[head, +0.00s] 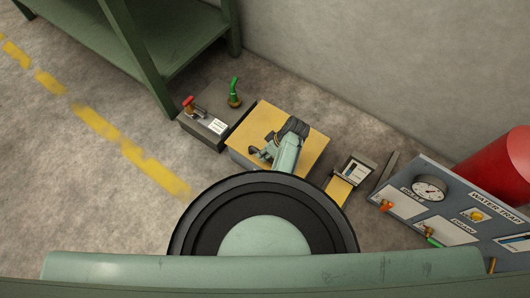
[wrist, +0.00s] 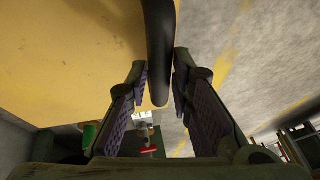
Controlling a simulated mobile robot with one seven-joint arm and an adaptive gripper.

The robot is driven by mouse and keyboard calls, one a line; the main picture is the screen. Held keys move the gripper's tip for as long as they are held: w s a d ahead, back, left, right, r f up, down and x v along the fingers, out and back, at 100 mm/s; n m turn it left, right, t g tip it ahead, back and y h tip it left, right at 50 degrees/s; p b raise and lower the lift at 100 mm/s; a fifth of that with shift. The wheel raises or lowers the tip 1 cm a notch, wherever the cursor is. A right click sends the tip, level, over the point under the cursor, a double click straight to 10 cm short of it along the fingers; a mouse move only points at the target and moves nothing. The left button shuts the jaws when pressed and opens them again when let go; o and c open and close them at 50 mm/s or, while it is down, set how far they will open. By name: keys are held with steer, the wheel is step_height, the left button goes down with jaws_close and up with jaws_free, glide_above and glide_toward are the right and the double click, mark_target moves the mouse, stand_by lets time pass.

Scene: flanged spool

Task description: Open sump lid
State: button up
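A box with a flat yellow top (head: 296,125) stands on the floor near the middle of the head view; no label names it as the sump lid. My gripper (head: 263,153) is low over its top, near its front left edge. In the wrist view the yellow surface (wrist: 65,50) fills the upper left. A black rounded bar (wrist: 160,45) comes down from the top between the fingertips of my gripper (wrist: 161,85). The fingers lie close on both sides of the bar. Whether they press on it is unclear. What the bar is fixed to is hidden.
A dark box (head: 205,122) with a red knob and green handle stands to the left. A small box with a yellow plate (head: 340,190) is on the right. Beyond are a WATER TRAP panel (head: 455,205) and red cylinder (head: 500,165). A green bench (head: 150,45) stands upper left.

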jaws_close()
stand_by(0.5)
